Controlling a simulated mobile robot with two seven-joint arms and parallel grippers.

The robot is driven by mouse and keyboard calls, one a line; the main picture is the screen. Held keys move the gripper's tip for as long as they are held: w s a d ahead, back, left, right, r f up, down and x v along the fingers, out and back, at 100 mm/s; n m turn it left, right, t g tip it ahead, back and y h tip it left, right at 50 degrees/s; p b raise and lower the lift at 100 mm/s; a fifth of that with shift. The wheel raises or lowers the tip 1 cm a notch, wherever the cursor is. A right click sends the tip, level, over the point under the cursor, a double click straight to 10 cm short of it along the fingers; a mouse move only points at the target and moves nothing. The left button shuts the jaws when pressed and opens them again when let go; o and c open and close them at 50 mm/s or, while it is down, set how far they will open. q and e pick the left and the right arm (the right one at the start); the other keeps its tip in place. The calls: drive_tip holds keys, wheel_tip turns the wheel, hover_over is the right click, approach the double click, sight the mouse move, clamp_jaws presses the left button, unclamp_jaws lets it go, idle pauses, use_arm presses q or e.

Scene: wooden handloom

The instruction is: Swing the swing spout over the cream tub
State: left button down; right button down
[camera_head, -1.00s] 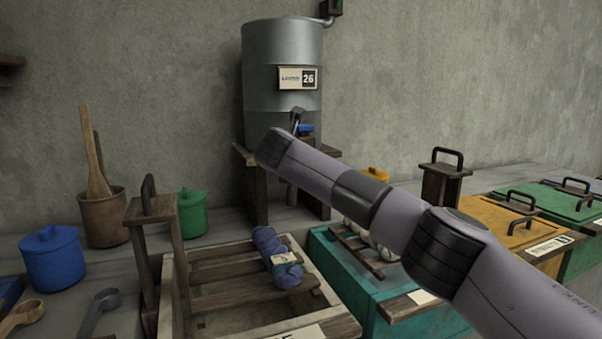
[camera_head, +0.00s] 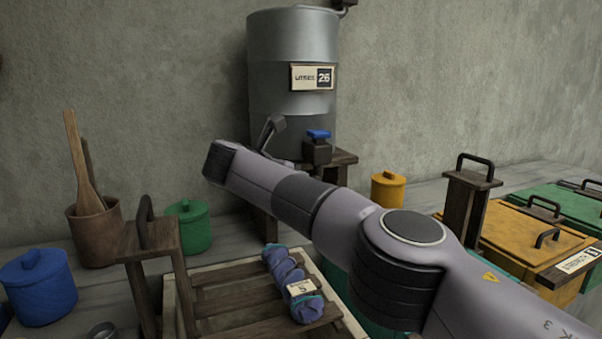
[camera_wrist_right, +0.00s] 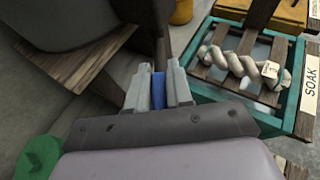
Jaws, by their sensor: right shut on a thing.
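The tank (camera_head: 292,95) stands on a wooden stand against the wall, with a dark tap and blue handle (camera_head: 319,134) low on its front. My right arm crosses in front of the tank, and its gripper is hidden in the head view. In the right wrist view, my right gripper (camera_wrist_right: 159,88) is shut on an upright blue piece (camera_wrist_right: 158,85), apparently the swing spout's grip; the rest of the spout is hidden. The cream tub (camera_head: 168,305) stands in front of the tank, with wooden slats and a blue skein (camera_head: 291,284) on top. My left gripper is not in view.
A teal tub (camera_wrist_right: 272,119) labelled SOAK, with a pale skein on its rack, stands right of my gripper. Green (camera_head: 190,226), blue (camera_head: 40,285) and yellow (camera_head: 388,190) pots stand around.

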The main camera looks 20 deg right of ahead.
drive_tip(key=shift+f, duration=0.1)
idle(0.3)
drive_tip(key=c, duration=1.1)
unclamp_jaws()
drive_tip(key=shift+b+v, duration=0.7)
drive_tip(key=shift+v, duration=2.9)
